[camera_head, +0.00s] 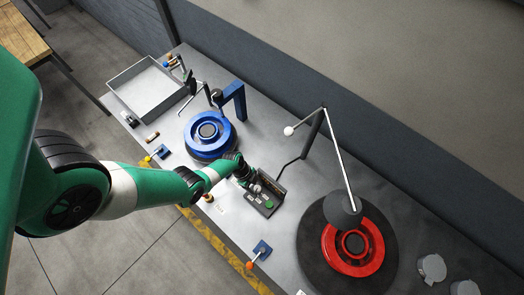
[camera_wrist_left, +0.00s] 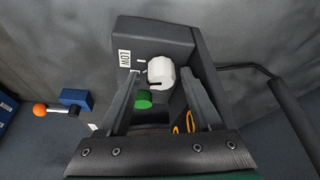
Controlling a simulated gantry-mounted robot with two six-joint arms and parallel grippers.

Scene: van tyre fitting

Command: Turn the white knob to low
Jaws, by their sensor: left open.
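The white knob (camera_wrist_left: 160,72) sits on a dark control box (camera_wrist_left: 150,32). A small dark mark shows at its near edge, and a white label (camera_wrist_left: 124,58) with lettering lies to its left. A green button (camera_wrist_left: 143,100) is just below the knob in the left wrist view. My left gripper (camera_wrist_left: 161,76) is open, one finger on each side of the knob; I cannot tell whether they touch it. In the head view my left gripper (camera_head: 246,180) is over the far left end of the control box (camera_head: 266,205), hiding part of it.
A blue wheel (camera_head: 209,133) lies left of the box, and a red wheel (camera_head: 352,246) on a dark disc lies right. A bent dark rod (camera_head: 296,160) rises behind the box. A blue-based lever with an orange ball (camera_head: 250,265) stands near the bench's front edge.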

